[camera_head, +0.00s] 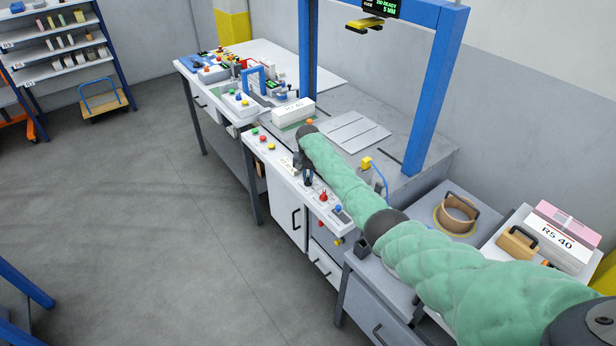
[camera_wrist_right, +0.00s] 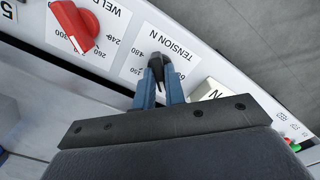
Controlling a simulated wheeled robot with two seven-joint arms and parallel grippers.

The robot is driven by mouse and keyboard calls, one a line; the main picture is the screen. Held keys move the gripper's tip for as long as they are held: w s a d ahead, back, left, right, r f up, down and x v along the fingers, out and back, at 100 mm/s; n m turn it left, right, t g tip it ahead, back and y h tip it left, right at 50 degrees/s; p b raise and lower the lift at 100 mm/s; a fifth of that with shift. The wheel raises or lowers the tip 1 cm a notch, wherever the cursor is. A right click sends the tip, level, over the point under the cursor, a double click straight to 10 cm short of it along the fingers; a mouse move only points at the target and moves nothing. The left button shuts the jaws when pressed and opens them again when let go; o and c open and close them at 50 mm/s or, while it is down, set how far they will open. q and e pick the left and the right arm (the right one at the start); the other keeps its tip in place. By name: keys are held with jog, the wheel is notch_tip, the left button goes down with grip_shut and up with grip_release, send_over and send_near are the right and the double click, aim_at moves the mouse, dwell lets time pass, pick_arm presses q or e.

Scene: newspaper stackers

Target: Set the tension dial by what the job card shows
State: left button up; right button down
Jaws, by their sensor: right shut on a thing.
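The tension dial (camera_wrist_right: 157,66) is a dark knob on a white plate marked "TENSION N", with 480 readable on its scale. My right gripper (camera_wrist_right: 158,92) has its two blue fingers closed on this knob, hiding part of the scale. In the head view my right gripper (camera_head: 308,178) is small and dark over the control panel (camera_head: 262,133). The dial's exact setting is not readable. I cannot pick out the job card for certain. My left gripper is in neither view.
A red weld dial (camera_wrist_right: 76,28) sits beside the tension dial. A blue frame (camera_head: 437,90) stands over the bench. A white pack marked "RS 40" (camera_head: 562,246) lies at the right.

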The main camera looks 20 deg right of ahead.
aim_at(308, 178)
jog(key=shift+w+r, duration=0.1)
jog(key=c, duration=1.5)
grip_release()
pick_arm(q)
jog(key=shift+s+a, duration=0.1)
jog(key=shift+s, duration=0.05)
pick_arm(e)
jog(key=shift+o, duration=0.2)
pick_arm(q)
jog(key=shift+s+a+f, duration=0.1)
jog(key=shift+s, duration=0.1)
pick_arm(e)
jog(key=shift+r, duration=0.15)
notch_tip(308, 178, up, 6)
jog(key=b, duration=0.2)
jog(key=shift+b, duration=0.35)
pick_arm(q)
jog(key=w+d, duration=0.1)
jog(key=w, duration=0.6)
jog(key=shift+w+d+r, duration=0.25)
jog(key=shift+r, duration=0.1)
pick_arm(e)
jog(key=shift+r, duration=0.75)
